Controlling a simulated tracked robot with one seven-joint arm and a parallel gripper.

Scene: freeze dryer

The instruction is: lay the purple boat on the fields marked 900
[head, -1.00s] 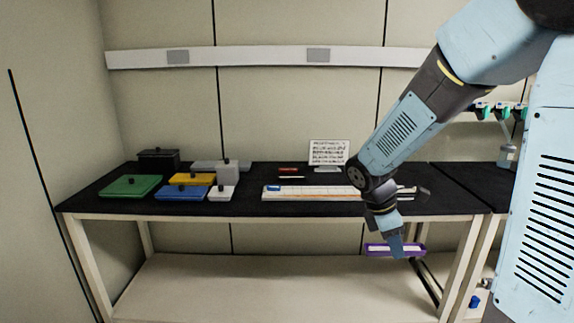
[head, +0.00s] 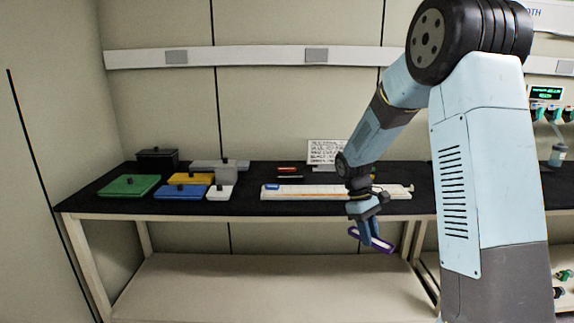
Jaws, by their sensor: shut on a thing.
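The purple boat (head: 386,247) is a small trough with a pale inside. My gripper (head: 370,236) is shut on it near its middle. The boat hangs tilted, its right end lower, and in the picture it lies below the bench's front edge. A long white board (head: 310,191) with an orange line lies on the black bench (head: 240,207), up and left of the boat. Its markings are too small to read, so I cannot pick out the fields marked 900. My wrist hides part of the board's right side.
A blue piece (head: 271,187) sits at the board's left end. A red pen-like thing (head: 287,169) and a printed sign (head: 325,152) are behind it.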

